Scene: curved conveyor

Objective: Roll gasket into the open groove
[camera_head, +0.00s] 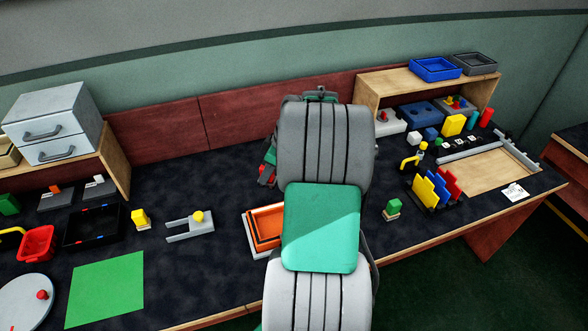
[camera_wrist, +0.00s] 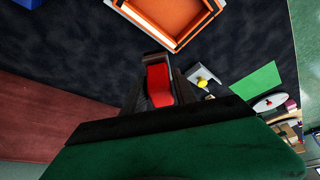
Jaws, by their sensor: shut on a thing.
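My gripper (camera_wrist: 160,68) is shut on a red piece (camera_wrist: 158,86) in the wrist view, which shows between its dark fingers. In the head view my arm hides most of the gripper; a bit of red (camera_head: 265,175) shows at the arm's left edge. An orange rectangular frame (camera_head: 249,228) with a pale border lies on the table, partly behind my arm. The wrist view shows this orange frame (camera_wrist: 207,17) ahead of the gripper, apart from the red piece. I cannot tell a gasket or an open groove for certain.
A grey forked block with a yellow knob (camera_head: 199,217) and a green mat (camera_head: 105,289) lie to the left. A black tray (camera_head: 94,243) and red bin (camera_head: 37,244) are farther left. A colored rack (camera_head: 433,190) and wooden shelf (camera_head: 368,92) stand right.

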